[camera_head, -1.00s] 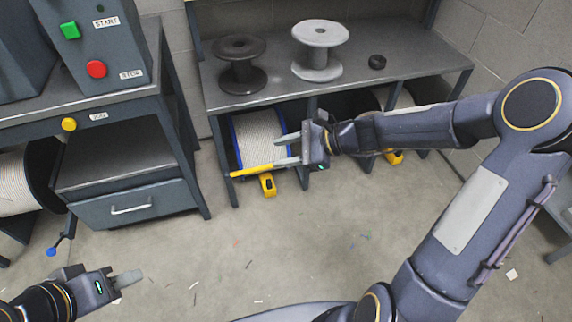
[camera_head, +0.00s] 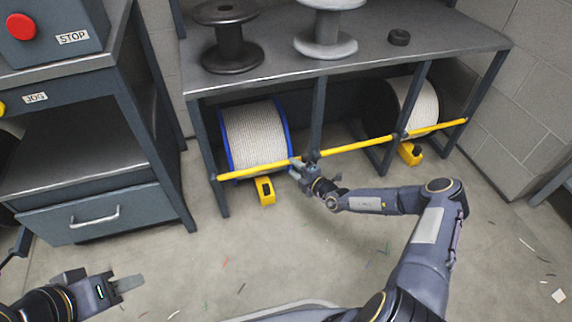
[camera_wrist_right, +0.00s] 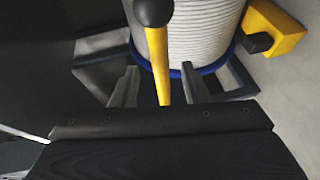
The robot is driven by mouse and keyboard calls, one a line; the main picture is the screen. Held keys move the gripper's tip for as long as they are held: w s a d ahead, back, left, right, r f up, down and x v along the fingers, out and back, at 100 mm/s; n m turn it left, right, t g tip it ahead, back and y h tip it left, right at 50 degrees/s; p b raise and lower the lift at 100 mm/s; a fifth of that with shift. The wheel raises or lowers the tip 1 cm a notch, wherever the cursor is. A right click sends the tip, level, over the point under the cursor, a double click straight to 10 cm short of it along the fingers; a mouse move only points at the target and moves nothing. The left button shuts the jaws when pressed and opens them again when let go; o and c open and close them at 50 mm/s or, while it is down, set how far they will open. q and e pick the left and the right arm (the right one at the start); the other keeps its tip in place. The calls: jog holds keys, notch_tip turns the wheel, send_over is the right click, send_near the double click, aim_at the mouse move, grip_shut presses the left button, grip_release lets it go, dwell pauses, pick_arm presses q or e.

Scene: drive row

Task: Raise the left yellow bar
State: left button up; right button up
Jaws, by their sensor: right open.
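The left yellow bar (camera_head: 250,168) runs across the front of the left bay, low before a rope spool with a blue rim (camera_head: 226,150). My right gripper (camera_head: 294,168) is at the bar's right part, near the post between the bays. In the right wrist view the bar (camera_wrist_right: 158,60), with a black ball end (camera_wrist_right: 153,11), reaches down between the two parted fingers (camera_wrist_right: 158,88); contact cannot be told.
Another yellow bar (camera_head: 365,143) crosses the right bay before a second spool (camera_head: 420,105). Yellow blocks (camera_head: 265,191) sit on the floor below the bars. A drawer cabinet (camera_head: 85,215) stands left. The floor in front is open, with small scraps.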

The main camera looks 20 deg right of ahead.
aim_at(288, 164)
jog(key=b+x, duration=0.1)
jog(key=x, duration=0.3)
jog(key=shift+f+b, duration=0.2)
jog(key=shift+b, duration=0.2)
jog(key=shift+w+a, duration=0.25)
jog(key=shift+w, duration=0.25)
jog(key=shift+r, duration=0.1)
grip_shut()
